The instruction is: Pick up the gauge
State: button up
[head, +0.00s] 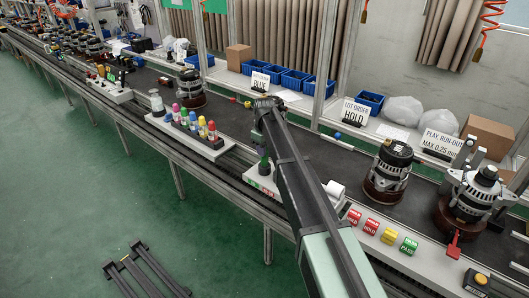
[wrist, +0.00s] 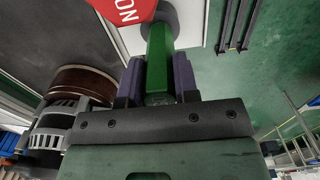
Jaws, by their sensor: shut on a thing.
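The gauge shows in the wrist view as a green bar-shaped handle (wrist: 158,48) with a dark grey round end beyond it. A red piece with white letters (wrist: 124,8), partly cut off by the frame edge, is beside that end. My gripper (wrist: 160,66) is shut on the green handle, with one finger on each side. In the head view my gripper (head: 263,158) is above a white stand (head: 258,184) with green and red labels at the bench's front edge. My arm hides much of this area, and I cannot tell whether the gauge touches the stand.
A dark conveyor carries alternators (head: 390,165) to the right of my arm. Coloured bottles in a white rack (head: 190,135) stand to the left. Red, yellow and green blocks (head: 390,236) line the front ledge. A white cylinder (head: 335,190) lies close to my arm.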

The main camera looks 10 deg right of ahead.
notch_tip(320, 180, up, 20)
jog(key=p, duration=1.9)
jog(key=shift+p, duration=0.4)
jog(key=shift+o, duration=1.4)
jog(key=shift+c, duration=0.7)
